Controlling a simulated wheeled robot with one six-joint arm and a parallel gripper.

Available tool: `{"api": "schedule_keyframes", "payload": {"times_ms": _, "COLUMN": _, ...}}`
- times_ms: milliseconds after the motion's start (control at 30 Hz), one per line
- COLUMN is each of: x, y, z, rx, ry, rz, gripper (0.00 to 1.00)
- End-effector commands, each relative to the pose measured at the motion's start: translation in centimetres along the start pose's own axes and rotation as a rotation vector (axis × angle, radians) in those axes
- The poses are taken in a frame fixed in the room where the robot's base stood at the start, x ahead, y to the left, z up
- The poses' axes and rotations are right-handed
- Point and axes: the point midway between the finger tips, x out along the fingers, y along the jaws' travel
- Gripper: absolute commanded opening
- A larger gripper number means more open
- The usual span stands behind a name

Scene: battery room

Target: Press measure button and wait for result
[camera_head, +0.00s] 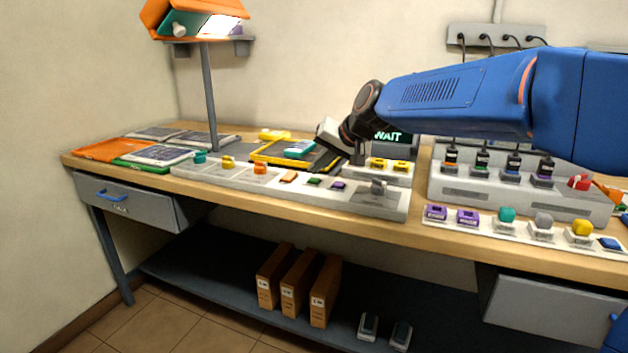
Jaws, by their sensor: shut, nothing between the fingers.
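A measuring device with a dark display (391,136) stands on the bench behind the front row. The display reads "WAIT" in green letters, partly covered by my arm. Two yellow buttons (378,164) (401,166) sit on the grey panel below it. My gripper (356,158) points down just left of the display, beside the left yellow button. It is shut with nothing held. The wrist hides part of the device, and I cannot tell whether the fingertips touch a button.
A long grey tray (320,193) with small coloured parts runs along the front left. A charging rack (520,193) and a white strip with coloured pieces (525,231) stand right. A lamp post (209,95) rises at left. Bare wood (425,233) shows along the front edge.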

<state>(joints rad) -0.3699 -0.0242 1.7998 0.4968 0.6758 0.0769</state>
Motion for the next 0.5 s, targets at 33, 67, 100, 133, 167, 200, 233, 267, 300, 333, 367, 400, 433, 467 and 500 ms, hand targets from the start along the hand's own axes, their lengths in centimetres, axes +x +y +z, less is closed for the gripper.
{"api": "schedule_keyframes", "payload": {"times_ms": 33, "x": -0.13, "y": -0.1, "z": -0.11, "rx": 0.0, "ry": 0.001, "rz": 0.0, "gripper": 0.0}}
{"api": "schedule_keyframes", "payload": {"times_ms": 67, "x": -0.18, "y": -0.13, "z": -0.14, "rx": 0.0, "ry": 0.001, "rz": 0.0, "gripper": 0.0}}
{"api": "schedule_keyframes", "payload": {"times_ms": 100, "x": -0.2, "y": -0.15, "z": -0.16, "rx": 0.0, "ry": 0.001, "rz": 0.0, "gripper": 0.0}}
{"api": "schedule_keyframes", "payload": {"times_ms": 133, "x": -0.21, "y": -0.15, "z": -0.16, "rx": 0.0, "ry": 0.001, "rz": 0.0, "gripper": 0.0}}
{"api": "schedule_keyframes", "payload": {"times_ms": 167, "x": -0.21, "y": -0.15, "z": -0.16, "rx": 0.0, "ry": 0.001, "rz": 0.0, "gripper": 0.0}}
{"api": "schedule_keyframes", "payload": {"times_ms": 200, "x": -0.21, "y": -0.15, "z": -0.16, "rx": 0.0, "ry": 0.001, "rz": 0.0, "gripper": 0.0}}
{"api": "schedule_keyframes", "payload": {"times_ms": 233, "x": -0.21, "y": -0.15, "z": -0.16, "rx": 0.0, "ry": 0.001, "rz": 0.0, "gripper": 0.0}}
{"api": "schedule_keyframes", "payload": {"times_ms": 267, "x": -0.21, "y": -0.15, "z": -0.15, "rx": 0.0, "ry": 0.001, "rz": 0.0, "gripper": 0.0}}
{"api": "schedule_keyframes", "payload": {"times_ms": 300, "x": -0.21, "y": -0.15, "z": -0.15, "rx": 0.0, "ry": 0.001, "rz": 0.0, "gripper": 0.0}}
{"api": "schedule_keyframes", "payload": {"times_ms": 333, "x": -0.21, "y": -0.15, "z": -0.15, "rx": 0.0, "ry": 0.001, "rz": 0.0, "gripper": 0.0}}
{"api": "schedule_keyframes", "payload": {"times_ms": 367, "x": -0.22, "y": -0.15, "z": -0.16, "rx": 0.0, "ry": 0.001, "rz": 0.0, "gripper": 0.0}}
{"api": "schedule_keyframes", "payload": {"times_ms": 400, "x": -0.25, "y": -0.18, "z": -0.19, "rx": 0.0, "ry": 0.001, "rz": 0.0, "gripper": 0.0}}
{"api": "schedule_keyframes", "payload": {"times_ms": 433, "x": -0.29, "y": -0.22, "z": -0.23, "rx": 0.0, "ry": 0.001, "rz": 0.0, "gripper": 0.0}}
{"api": "schedule_keyframes", "payload": {"times_ms": 467, "x": -0.36, "y": -0.26, "z": -0.28, "rx": 0.0, "ry": 0.001, "rz": 0.0, "gripper": 0.0}}
{"api": "schedule_keyframes", "payload": {"times_ms": 500, "x": -0.48, "y": -0.36, "z": -0.37, "rx": 0.0, "ry": 0.001, "rz": -0.001, "gripper": 0.0}}
